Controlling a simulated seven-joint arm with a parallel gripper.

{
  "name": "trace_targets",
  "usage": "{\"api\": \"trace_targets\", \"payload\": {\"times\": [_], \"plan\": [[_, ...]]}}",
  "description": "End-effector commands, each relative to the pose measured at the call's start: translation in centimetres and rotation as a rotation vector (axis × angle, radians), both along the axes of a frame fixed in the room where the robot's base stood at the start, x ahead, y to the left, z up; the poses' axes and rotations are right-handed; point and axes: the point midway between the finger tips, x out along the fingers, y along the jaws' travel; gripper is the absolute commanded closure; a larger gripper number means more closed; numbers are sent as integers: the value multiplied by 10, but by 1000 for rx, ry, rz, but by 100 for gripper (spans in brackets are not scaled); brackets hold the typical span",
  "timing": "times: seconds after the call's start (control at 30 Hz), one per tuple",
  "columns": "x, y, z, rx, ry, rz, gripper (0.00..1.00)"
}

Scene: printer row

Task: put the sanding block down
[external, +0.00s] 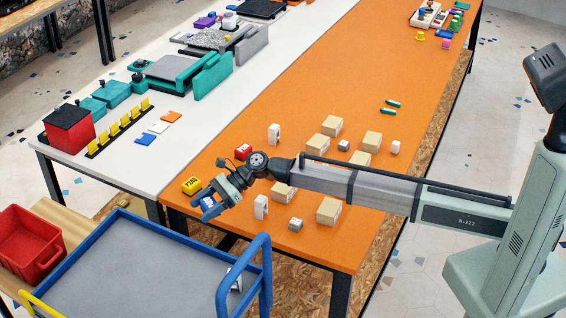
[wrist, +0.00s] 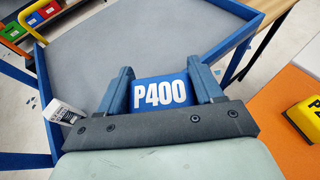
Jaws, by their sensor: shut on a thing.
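A blue sanding block marked P400 (wrist: 160,93) sits between the two fingers of my gripper (wrist: 161,82) in the wrist view. My gripper is shut on it. In the external view my gripper (external: 209,203) is at the near left end of the orange table (external: 290,130), by the cart; only a little of the blue block shows there. A yellow block (external: 191,186) with dark lettering lies on the table beside the gripper. It also shows at the right of the wrist view (wrist: 306,118).
A cart with a grey tray and blue rim (external: 150,265) stands before the table; its middle is bare. A white item (wrist: 62,112) is at its side. Several tan boxes (external: 332,126) and small white items stand on the orange table. A red bin (external: 28,245) is at far left.

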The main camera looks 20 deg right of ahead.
Motion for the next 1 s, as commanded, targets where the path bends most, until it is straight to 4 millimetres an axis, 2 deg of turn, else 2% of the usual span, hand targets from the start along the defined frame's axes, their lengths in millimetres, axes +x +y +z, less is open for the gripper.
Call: {"api": "trace_targets", "payload": {"times": [0.03, 0.3, 0.4, 0.53, 0.63, 0.8, 1.0], "plan": [[-16, 21, -1, 0, 0, 26, 69], [-95, 104, -3, -1, 0, 138, 69], [-119, 131, -4, -1, -1, 170, 69], [-142, 163, -5, 0, -1, 199, 69], [-147, 189, -6, 0, -2, 210, 69], [-129, 220, -7, 1, -4, 198, 69], [-116, 244, -7, 5, -5, 185, 69]]}}
